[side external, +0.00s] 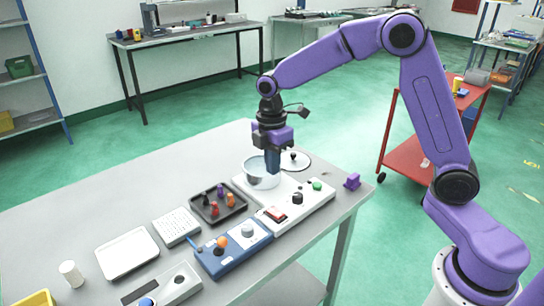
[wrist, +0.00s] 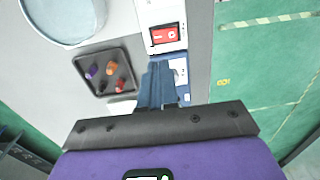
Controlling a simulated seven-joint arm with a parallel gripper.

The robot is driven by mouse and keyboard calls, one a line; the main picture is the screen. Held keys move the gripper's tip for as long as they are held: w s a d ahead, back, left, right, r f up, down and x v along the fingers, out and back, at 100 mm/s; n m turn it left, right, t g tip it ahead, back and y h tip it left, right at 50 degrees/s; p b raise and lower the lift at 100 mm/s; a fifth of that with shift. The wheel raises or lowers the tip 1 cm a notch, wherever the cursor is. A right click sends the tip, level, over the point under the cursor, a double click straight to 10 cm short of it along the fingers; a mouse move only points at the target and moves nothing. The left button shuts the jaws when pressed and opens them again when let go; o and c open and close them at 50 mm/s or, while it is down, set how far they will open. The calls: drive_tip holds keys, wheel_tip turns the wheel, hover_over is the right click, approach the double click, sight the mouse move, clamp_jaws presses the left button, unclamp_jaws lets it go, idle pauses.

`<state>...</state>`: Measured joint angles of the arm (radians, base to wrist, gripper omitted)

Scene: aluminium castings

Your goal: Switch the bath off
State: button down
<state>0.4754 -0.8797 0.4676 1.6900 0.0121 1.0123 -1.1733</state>
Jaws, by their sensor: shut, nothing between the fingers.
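The bath is a round metal pot (side external: 262,178) set at the back of a white control unit (side external: 316,203). The unit carries a red rocker switch (side external: 275,214), a black knob (side external: 297,198) and a green button (side external: 317,185). In the wrist view the red switch (wrist: 164,36) sits in a black frame, just beyond my fingertips, and part of the bath (wrist: 65,18) shows at the upper left. My gripper (side external: 273,172) is shut and empty, pointing down above the unit near the bath. It also shows in the wrist view (wrist: 158,68), apart from the switch.
A dark tray (side external: 234,211) with several small coloured pieces lies left of the unit. A lid (side external: 301,162) lies behind the bath. A blue control box (side external: 232,250), a white tray (side external: 127,254) and a purple block (side external: 352,181) are also on the table.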

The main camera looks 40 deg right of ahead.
drive_tip(key=shift+w+r, duration=0.1)
drive_tip(key=shift+r, duration=0.85)
